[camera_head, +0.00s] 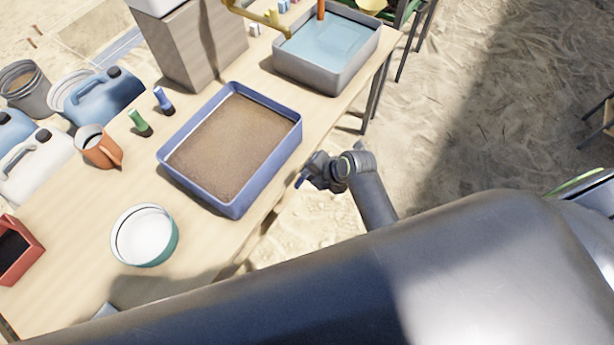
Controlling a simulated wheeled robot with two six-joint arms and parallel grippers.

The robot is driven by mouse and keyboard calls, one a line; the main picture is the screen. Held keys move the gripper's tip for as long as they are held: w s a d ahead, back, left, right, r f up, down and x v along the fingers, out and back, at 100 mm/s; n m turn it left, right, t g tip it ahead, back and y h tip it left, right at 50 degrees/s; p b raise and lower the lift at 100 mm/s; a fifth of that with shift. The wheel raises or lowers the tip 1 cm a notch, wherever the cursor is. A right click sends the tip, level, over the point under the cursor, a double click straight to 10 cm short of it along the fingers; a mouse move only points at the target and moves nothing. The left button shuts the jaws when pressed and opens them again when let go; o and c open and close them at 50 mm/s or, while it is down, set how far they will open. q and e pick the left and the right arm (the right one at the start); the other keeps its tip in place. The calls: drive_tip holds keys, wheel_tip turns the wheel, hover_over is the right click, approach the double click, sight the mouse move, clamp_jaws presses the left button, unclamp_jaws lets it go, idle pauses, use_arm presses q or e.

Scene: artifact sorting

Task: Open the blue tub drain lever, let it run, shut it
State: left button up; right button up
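The blue tub (268,176) stands on the wooden table near its right edge, filled with a grainy brown content. My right gripper (307,177) is just beyond the table edge, to the right of the tub's near right wall. A small blue piece (299,181) shows at the gripper's tip; it may be the drain lever, but I cannot tell. Whether the fingers are open or shut on it is too small to see. My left gripper is not in view.
A grey basin of water (345,70) stands at the table's far end.

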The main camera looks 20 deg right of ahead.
sight(304, 179)
drive_tip(key=shift+x, duration=1.75)
clamp_jaws()
